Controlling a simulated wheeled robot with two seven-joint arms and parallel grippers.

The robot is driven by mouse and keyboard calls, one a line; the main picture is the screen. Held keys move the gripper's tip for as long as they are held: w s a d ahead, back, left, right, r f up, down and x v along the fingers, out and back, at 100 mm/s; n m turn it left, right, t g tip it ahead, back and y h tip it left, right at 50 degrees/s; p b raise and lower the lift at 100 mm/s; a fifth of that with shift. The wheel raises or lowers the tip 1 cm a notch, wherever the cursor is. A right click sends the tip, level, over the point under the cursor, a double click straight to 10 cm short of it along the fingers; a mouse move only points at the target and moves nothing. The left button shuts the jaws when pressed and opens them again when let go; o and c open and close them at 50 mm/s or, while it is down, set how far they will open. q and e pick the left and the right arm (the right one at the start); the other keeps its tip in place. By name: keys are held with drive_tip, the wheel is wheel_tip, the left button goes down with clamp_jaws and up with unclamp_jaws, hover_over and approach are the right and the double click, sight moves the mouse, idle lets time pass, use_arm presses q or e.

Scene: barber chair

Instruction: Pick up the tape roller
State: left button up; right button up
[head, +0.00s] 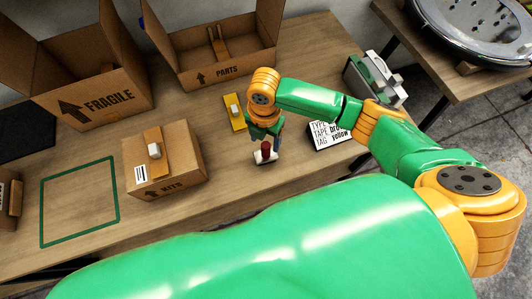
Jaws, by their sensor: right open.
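A small thing with a dark red upright part and a whitish base (265,154), which looks like the tape roller, stands on the wooden table near its front edge. My right gripper (266,141) points down right over it. The gripper is open, and the dark red part shows at its fingertips. Whether the fingers touch it I cannot tell. My left gripper is not in view.
A closed KITS box (182,172) with brown tape and a white block on top stands left. A yellow strip (235,114) lies behind the gripper. Behind are open FRAGILE (110,101) and PARTS (224,72) boxes. A printed card (325,134) and grey device (378,75) are right.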

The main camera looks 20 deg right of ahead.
sight(266, 145)
wheel_tip(266, 145, down, 4)
drive_tip(key=shift+d+r, duration=0.1)
drive_tip(key=shift+d, duration=0.05)
clamp_jaws()
drive_tip(key=shift+r, duration=0.1)
